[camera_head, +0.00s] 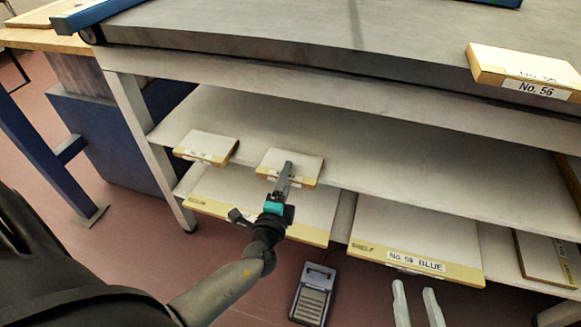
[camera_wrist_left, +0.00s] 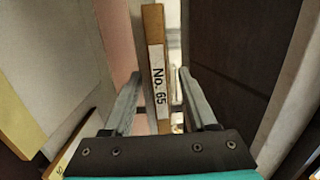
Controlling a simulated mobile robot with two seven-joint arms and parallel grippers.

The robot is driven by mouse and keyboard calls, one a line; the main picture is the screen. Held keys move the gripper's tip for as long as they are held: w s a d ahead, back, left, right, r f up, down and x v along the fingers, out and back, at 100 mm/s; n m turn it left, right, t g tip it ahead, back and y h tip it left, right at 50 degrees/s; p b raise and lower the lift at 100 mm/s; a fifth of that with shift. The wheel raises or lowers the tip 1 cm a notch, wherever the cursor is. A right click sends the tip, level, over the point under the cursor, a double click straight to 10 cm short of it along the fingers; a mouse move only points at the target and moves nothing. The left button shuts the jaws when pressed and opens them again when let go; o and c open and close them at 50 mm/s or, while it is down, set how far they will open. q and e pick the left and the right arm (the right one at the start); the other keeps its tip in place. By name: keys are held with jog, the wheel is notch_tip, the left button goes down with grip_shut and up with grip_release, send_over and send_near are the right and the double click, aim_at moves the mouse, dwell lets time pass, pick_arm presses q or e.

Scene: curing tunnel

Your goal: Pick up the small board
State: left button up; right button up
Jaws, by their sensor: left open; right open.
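A small board labelled No. 65 (camera_wrist_left: 154,50) shows edge-on in the left wrist view, between the two fingers of my open left gripper (camera_wrist_left: 160,82). A gap shows on each side of it, so the fingers do not look closed on it. In the head view my left gripper (camera_head: 287,168) reaches over a small board (camera_head: 308,162) at the front edge of the middle shelf and hides part of it and its label. My right gripper (camera_head: 414,287) is open and empty at the bottom, with two pale fingers apart.
Another small board (camera_head: 212,148) lies to the left on the middle shelf (camera_head: 400,170). Larger boards, including No. 59 BLUE (camera_head: 425,235), lie on the lower shelf. Board No. 56 (camera_head: 520,68) lies on top at right. A pedal-like device (camera_head: 314,295) stands on the floor.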

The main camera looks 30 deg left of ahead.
pick_arm(q)
grip_shut()
dwell(0.3)
dwell(0.3)
